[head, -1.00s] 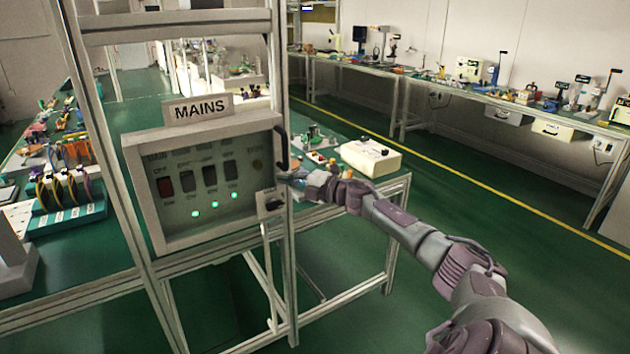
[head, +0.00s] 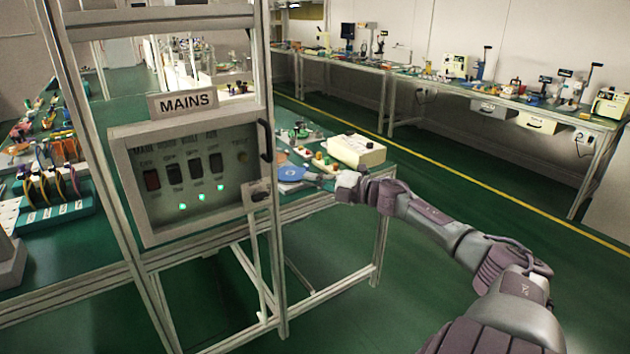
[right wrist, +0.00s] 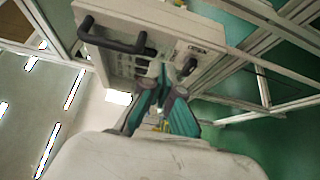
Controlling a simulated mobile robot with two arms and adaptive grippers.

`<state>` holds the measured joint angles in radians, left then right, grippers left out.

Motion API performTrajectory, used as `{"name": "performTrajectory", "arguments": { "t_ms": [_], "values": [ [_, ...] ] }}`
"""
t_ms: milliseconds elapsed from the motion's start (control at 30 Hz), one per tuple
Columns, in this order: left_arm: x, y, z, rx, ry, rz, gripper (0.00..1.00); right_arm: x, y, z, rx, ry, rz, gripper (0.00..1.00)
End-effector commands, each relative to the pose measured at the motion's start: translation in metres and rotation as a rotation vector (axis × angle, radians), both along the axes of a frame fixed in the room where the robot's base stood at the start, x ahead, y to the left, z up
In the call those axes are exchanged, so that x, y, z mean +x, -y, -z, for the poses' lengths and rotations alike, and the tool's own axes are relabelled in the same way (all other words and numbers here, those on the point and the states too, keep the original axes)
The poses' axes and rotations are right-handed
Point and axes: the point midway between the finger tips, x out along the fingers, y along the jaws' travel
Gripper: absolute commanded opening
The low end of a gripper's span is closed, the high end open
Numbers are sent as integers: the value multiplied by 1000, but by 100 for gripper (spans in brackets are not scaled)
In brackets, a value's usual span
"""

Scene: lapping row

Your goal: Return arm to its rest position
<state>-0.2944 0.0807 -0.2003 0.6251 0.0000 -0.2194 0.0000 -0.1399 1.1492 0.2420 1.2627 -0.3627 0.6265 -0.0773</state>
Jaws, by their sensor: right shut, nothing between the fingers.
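My right gripper (head: 290,172) is shut and empty in the head view, just right of the grey mains panel (head: 236,206), with a gap between them. My right arm (head: 430,215) reaches in from the lower right. In the right wrist view the gripper's fingers (right wrist: 163,112) are together in front of the panel (right wrist: 106,12), below its black handle (right wrist: 112,38). In the head view the panel carries a "MAINS" sign (head: 188,102), dark rocker switches (head: 173,174) and several lit green lamps. My left gripper is not in view.
The panel hangs on a metal frame (head: 272,262). A workbench (head: 372,187) with a cream box (head: 357,151) and small parts stands behind my gripper. Another bench with cables and tools is at left, and a long bench (head: 450,87) lines the far wall. Green floor (head: 480,165) is free at right.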

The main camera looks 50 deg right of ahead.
Motion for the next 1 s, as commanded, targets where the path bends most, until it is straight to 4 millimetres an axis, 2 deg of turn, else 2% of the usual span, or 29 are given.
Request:
{"name": "performTrajectory", "arguments": {
  "t_ms": [333,467,567,667,700,767,800,867,900,1000],
  "values": [
    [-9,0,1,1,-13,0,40,-5,2,0,0,0,-1,0],
    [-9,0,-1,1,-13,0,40,-8,9,20,40,-22,36,0],
    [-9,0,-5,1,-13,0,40,-17,21,66,129,-71,117,0],
    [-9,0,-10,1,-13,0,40,-35,31,134,250,-150,235,0],
    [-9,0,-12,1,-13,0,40,-44,33,163,301,-185,285,0],
    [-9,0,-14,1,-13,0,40,-60,32,207,370,-242,358,0],
    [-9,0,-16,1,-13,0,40,-71,29,236,413,-280,404,0],
    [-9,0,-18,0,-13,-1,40,-89,22,278,474,-338,470,0],
    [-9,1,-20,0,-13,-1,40,-103,15,305,513,-380,513,0],
    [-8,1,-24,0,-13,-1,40,-139,-8,369,602,-483,615,0]
  ]
}}
